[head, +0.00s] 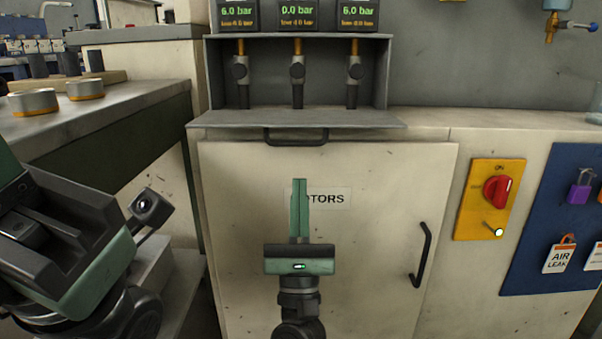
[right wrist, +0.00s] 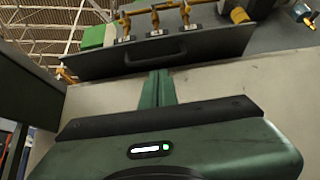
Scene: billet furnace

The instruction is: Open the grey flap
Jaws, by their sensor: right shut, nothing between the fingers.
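The grey flap (head: 230,119) is hinged at the bottom of an open-fronted grey box and lies folded down, roughly level, sticking out toward me. Its dark bar handle (head: 296,143) shows below the flap's front edge. The flap (right wrist: 215,45) and its handle also show at the top of the right wrist view. My right gripper (head: 299,182) points up, shut and empty, in front of the cabinet door below the handle, apart from it as far as I can see. My left gripper (head: 60,240) is at the lower left; its fingers cannot be made out.
Several valves and pipes (head: 297,70) stand in the box under pressure displays (head: 297,15). The cabinet door (head: 380,190) below has a dark handle (head: 421,255). A red switch (head: 496,192) and a blue tag board (head: 560,200) are at right. A bench (head: 130,100) stands at left.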

